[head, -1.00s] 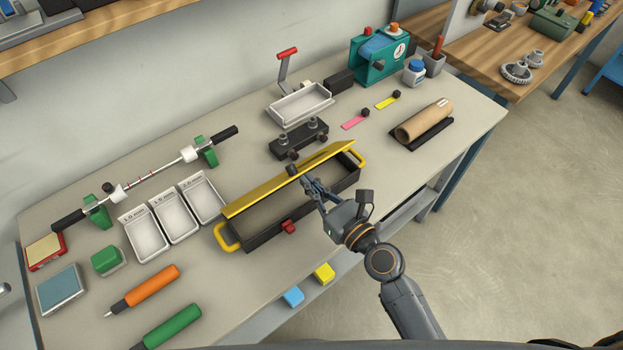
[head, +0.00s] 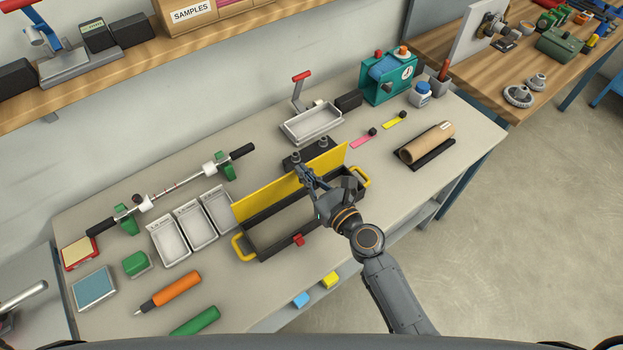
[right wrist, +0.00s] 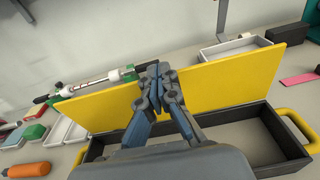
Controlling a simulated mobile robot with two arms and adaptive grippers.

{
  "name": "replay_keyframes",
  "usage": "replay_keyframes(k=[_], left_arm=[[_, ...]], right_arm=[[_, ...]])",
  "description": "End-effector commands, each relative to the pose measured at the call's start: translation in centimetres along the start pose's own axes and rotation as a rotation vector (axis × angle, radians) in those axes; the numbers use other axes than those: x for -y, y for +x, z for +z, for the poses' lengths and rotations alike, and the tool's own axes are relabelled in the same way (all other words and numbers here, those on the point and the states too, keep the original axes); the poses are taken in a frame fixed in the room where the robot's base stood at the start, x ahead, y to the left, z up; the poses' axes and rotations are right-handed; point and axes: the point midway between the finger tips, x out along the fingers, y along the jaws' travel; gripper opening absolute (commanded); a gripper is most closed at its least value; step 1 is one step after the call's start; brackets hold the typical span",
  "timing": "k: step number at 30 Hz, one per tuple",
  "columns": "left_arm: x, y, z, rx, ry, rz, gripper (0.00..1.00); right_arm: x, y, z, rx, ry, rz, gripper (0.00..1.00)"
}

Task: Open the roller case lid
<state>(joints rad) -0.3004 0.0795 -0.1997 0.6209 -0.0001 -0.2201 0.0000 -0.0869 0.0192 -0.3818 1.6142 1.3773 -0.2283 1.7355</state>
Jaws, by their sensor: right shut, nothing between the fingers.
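The roller case (head: 262,252) is a long black box with yellow end handles and a red latch (head: 299,240) on its front. Its yellow lid (head: 268,197) stands raised along the back edge, and the inside looks empty. The lid also fills the middle of the right wrist view (right wrist: 228,85). My right gripper (head: 306,172) is shut and empty, with its fingertips at the lid's inner face near the top edge. I cannot tell whether they touch it. The left gripper does not show; a grey piece at the far left edge may be part of my left arm.
White trays (head: 182,238) stand left of the case, and a black block with knobs (head: 309,152) is close behind the lid. A metal tray with a red-handled lever (head: 312,122) is farther back. A brown roll (head: 426,143) lies right. The table front left holds orange and green tools.

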Motion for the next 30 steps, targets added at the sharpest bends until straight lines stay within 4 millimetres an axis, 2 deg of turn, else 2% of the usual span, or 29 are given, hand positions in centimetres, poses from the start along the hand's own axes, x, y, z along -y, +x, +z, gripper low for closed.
replay_keyframes(k=[12, 30], left_arm=[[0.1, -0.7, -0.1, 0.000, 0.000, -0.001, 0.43], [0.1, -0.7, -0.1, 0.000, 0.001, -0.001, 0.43]], right_arm=[[0.0, 2.3, 0.7, 0.000, 0.000, 0.000, 0.00], [0.0, 2.6, 0.7, 0.000, 0.000, 0.000, 0.00]])
